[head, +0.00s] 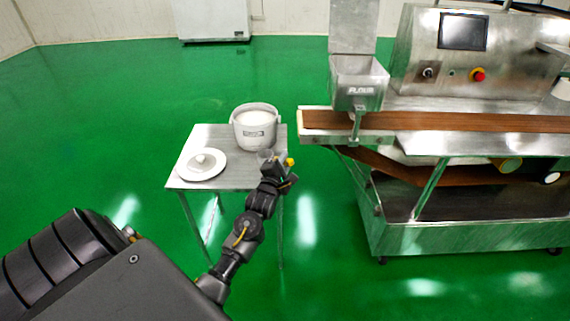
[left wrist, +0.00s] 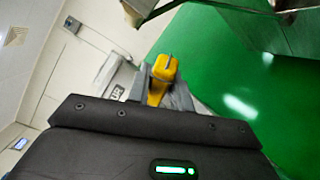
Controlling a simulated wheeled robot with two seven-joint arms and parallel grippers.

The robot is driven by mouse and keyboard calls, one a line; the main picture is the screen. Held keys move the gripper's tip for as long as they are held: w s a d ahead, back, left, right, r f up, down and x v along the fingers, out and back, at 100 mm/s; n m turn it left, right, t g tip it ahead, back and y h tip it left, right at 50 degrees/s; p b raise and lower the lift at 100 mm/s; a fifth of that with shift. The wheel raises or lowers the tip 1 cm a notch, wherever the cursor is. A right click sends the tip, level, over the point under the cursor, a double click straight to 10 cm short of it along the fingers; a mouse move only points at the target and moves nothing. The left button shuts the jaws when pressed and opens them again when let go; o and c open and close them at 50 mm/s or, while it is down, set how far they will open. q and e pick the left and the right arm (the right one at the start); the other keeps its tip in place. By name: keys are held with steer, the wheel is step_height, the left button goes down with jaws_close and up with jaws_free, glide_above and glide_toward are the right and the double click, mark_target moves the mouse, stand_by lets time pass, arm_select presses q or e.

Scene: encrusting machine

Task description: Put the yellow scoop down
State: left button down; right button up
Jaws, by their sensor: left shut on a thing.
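The yellow scoop (head: 290,162) shows in the head view as a small yellow end at my left gripper (head: 281,171), at the right edge of the small metal table (head: 225,181). In the left wrist view the yellow handle (left wrist: 163,70) sits between the grey fingers of my left gripper (left wrist: 160,92), which is shut on it. The rest of the scoop is hard to make out. A white pot (head: 255,135) with white contents stands open on the table, just behind the gripper. My right gripper is not in view.
A white round lid (head: 202,164) lies on the table's left part, with bare tabletop in front of the pot. The encrusting machine (head: 465,75) with its hopper (head: 358,85) and brown belt (head: 440,121) stands to the right. Green floor surrounds the table.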

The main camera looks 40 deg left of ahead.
arm_select(q)
steer(key=c, duration=1.3)
jaws_free()
steer(key=shift+o, duration=0.2)
